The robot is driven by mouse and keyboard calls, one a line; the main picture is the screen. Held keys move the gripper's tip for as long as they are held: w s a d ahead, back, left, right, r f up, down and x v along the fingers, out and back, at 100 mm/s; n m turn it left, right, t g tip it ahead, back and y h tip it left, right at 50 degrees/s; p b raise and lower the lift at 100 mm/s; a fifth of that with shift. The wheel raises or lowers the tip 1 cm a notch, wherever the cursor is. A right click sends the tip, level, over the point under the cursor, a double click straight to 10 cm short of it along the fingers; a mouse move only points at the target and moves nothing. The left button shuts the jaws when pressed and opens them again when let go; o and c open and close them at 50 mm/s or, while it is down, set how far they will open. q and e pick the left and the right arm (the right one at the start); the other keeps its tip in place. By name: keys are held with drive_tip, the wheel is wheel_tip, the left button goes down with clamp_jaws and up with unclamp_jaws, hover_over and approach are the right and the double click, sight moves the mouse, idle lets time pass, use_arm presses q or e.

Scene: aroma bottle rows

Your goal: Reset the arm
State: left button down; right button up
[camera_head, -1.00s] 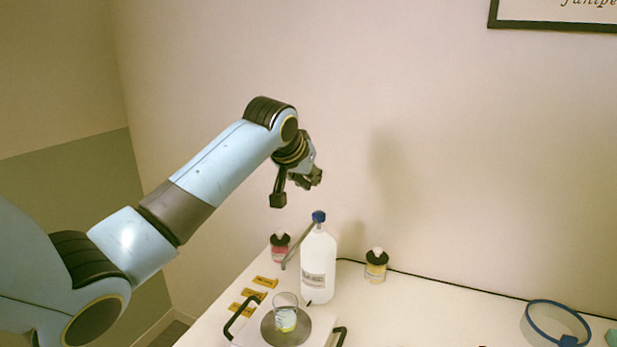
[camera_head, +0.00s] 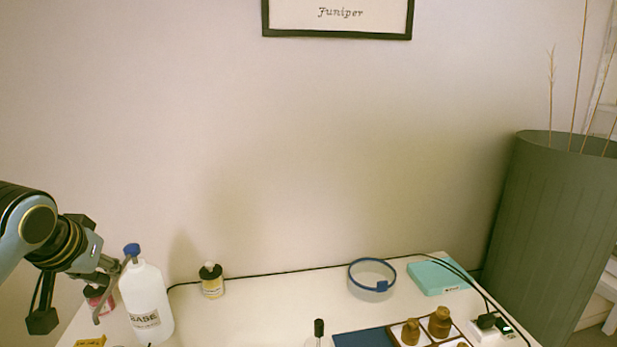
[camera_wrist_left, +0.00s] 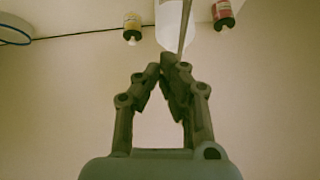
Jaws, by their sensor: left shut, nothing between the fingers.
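My left gripper (camera_head: 112,268) is at the left edge of the head view, with the upper part of its arm out of frame. Its fingers appear just left of the blue cap of the white BASE bottle (camera_head: 148,308); I cannot tell the gap in depth. In the left wrist view the fingertips (camera_wrist_left: 167,64) meet, with nothing held between them. The bottle (camera_wrist_left: 170,22) shows beyond the fingertips there, with a thin grey spout in front of it. My right arm is not in view.
A pink bottle (camera_head: 97,302) stands behind the gripper, partly hidden. A yellow-labelled bottle (camera_head: 212,284) stands right of the BASE bottle. The middle of the table is largely clear.

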use_arm(q)
drive_tip(key=s+d+f+m+g, duration=0.1)
drive_tip(key=s+d+f+g, duration=0.2)
drive_tip(key=s, duration=1.1)
drive_tip(key=s+d+f+m+g, duration=0.1)
drive_tip(key=s+d+f, duration=0.3)
drive_tip(key=s, duration=1)
drive_tip(key=s+a+f+g+b, duration=0.2)
drive_tip(key=f+b, duration=0.7)
drive_tip(key=f, duration=2.6)
drive_tip(key=s+f+b, duration=0.7)
drive_tip(key=s+f, duration=1.2)
drive_tip(key=f, duration=0.2)
drive_tip(key=shift+a+h, duration=0.2)
drive_tip(key=shift+h, duration=0.2)
drive_tip(key=shift+n+g, duration=0.3)
